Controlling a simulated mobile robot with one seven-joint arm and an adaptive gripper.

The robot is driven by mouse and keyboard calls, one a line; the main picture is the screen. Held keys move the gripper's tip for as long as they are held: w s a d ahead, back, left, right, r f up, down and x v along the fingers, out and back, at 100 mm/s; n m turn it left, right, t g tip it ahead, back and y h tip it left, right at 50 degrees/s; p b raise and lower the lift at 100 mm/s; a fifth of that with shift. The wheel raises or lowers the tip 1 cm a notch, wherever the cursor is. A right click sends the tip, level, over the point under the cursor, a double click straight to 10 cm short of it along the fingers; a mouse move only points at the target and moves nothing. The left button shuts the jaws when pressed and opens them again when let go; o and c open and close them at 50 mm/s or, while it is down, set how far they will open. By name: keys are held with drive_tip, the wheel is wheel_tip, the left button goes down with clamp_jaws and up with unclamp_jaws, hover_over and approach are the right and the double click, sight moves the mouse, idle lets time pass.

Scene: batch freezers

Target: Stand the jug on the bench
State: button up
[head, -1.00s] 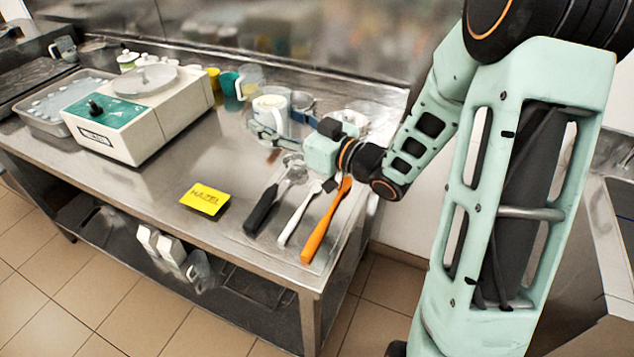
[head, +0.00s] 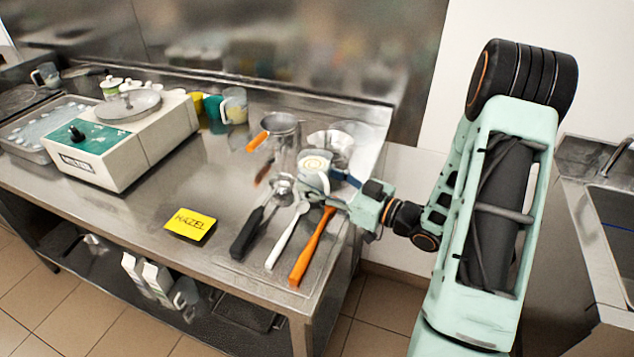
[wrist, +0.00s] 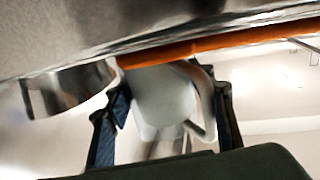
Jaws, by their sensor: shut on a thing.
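A pale jug (head: 314,181) with a cream-coloured swirl showing at its open top is at the right end of the steel bench (head: 130,216). It looks upright. My gripper (head: 336,178) reaches in from the right and is shut on it. In the wrist view the jug (wrist: 163,98) and its looped handle sit between my two dark fingers (wrist: 166,118). The jug appears over the far ends of the tools. I cannot tell whether its base touches anything.
A black-handled scoop (head: 246,232), a white spatula (head: 284,240) and an orange spatula (head: 312,247) lie at the front right. An orange-handled steel pan (head: 283,124) and a steel bowl (head: 331,143) stand behind. A yellow HAZEL card (head: 190,223), white machine (head: 125,150) and another jug (head: 235,106) are left.

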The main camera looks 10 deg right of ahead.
drive_tip(key=shift+f, duration=0.3)
drive_tip(key=shift+f, duration=0.1)
drive_tip(key=o, duration=1.7)
drive_tip(key=shift+f, duration=0.1)
drive_tip(key=shift+r, duration=0.2)
drive_tip(key=v, duration=1.1)
drive_tip(key=shift+d+b, duration=0.15)
drive_tip(key=shift+b, duration=0.15)
drive_tip(key=shift+o, duration=0.3)
drive_tip(key=shift+s+d, duration=0.15)
drive_tip(key=shift+s, duration=0.15)
drive_tip(key=shift+w, duration=0.1)
